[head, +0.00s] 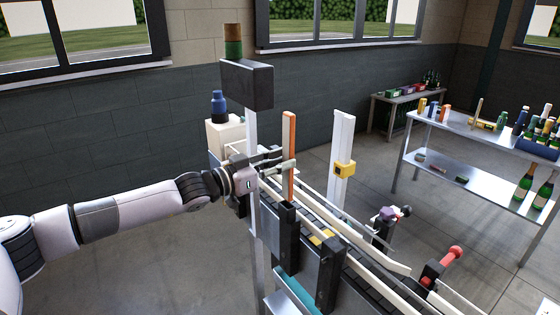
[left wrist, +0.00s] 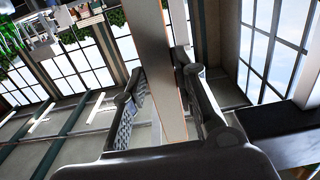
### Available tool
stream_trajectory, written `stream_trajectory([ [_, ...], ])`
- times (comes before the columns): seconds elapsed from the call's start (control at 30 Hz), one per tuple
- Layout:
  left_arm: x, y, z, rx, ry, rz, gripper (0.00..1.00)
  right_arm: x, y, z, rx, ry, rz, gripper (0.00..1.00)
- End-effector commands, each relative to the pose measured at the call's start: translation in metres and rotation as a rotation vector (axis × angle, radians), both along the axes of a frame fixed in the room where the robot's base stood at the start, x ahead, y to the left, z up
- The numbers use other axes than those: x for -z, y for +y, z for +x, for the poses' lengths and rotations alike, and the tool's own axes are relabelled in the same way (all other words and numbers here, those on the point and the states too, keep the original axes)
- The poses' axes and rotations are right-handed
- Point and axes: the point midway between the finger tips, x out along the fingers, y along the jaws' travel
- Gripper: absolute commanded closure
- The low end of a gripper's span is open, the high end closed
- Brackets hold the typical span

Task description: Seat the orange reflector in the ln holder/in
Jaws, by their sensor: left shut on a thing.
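The orange reflector (head: 292,140) is a tall upright strip with an orange face and a pale side, above the near side of the conveyor. My left gripper (head: 280,165) comes in from the left and is shut on it around mid-height. In the left wrist view the reflector (left wrist: 160,70) runs between the two fingers (left wrist: 168,108), its pale side showing. A black block that looks like the holder (head: 287,222) stands on the conveyor's side directly below the strip. The strip's lower end meets the block's top in the picture; I cannot tell whether it is inside. My right gripper is out of view.
A second black block (head: 328,272) stands nearer on the same side. A white post with a yellow sensor (head: 345,169) stands across the conveyor. A dark box (head: 246,84) on a post rises behind my left gripper. A steel table (head: 470,130) with bottles is at right.

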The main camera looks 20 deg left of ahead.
Motion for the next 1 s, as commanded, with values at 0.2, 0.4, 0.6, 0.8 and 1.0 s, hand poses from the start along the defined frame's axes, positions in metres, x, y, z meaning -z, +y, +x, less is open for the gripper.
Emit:
stream_trajectory([
  [0.2,0.013,0.0,0.0,0.0,-0.001,-0.001,1.0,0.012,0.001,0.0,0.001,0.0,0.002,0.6],
  [0.4,0.023,0.0,0.0,0.0,-0.002,-0.001,1.0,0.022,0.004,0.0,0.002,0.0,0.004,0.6],
  [0.6,0.033,0.0,0.0,0.0,-0.002,-0.001,1.0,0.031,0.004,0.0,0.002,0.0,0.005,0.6],
  [0.8,0.043,0.0,0.0,0.001,-0.002,-0.001,1.0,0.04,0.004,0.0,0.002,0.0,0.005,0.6],
  [1.0,0.053,0.0,0.0,0.001,-0.002,0.0,1.0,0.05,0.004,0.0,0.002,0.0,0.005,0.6],
])
